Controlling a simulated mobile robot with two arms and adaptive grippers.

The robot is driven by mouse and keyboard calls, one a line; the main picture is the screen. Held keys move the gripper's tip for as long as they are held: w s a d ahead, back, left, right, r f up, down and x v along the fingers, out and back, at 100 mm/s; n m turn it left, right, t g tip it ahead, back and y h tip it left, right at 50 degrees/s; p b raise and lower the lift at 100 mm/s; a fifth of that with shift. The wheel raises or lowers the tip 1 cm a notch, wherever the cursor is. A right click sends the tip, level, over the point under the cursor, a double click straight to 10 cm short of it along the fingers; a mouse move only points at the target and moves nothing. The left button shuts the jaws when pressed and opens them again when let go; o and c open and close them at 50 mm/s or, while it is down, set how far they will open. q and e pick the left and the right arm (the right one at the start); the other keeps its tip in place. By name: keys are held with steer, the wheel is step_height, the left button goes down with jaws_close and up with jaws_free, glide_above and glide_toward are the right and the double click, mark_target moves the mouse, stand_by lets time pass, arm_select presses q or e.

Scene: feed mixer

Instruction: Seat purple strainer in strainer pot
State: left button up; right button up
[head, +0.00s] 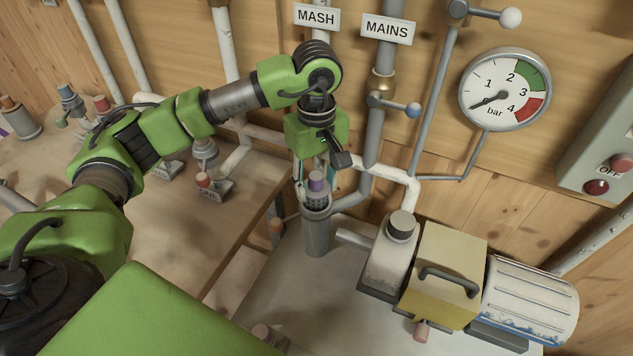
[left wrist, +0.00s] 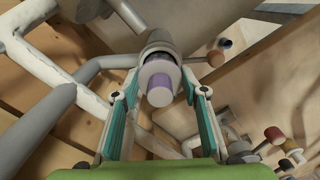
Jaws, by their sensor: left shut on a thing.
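The purple strainer (head: 317,183) has a purple top and a grey perforated basket, and stands upright at the mouth of the strainer pot (head: 317,235). Part of the basket shows above the pot's rim; how deep its lower end sits is hidden. My left gripper (head: 314,174) points down from above and is shut on the strainer. In the left wrist view the round purple top of the strainer (left wrist: 160,85) lies between the teal fingers (left wrist: 161,95), with the grey pot (left wrist: 158,42) just behind it. My right gripper is not in view.
Grey and white pipes run close behind the pot. A pump with a yellow box (head: 445,265) and a motor (head: 528,300) stands at the right. A wooden bench (head: 150,200) with several small valves lies at the left. A pressure gauge (head: 504,88) hangs on the wall.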

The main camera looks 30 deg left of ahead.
arm_select(q)
steer(key=shift+f+b, duration=1.2)
steer(key=shift+f, duration=0.25)
steer(key=o, duration=1.3)
steer(key=shift+c, duration=0.2)
steer(key=shift+r, duration=0.15)
step_height(320, 180, up, 12)
steer(key=shift+f, duration=0.1)
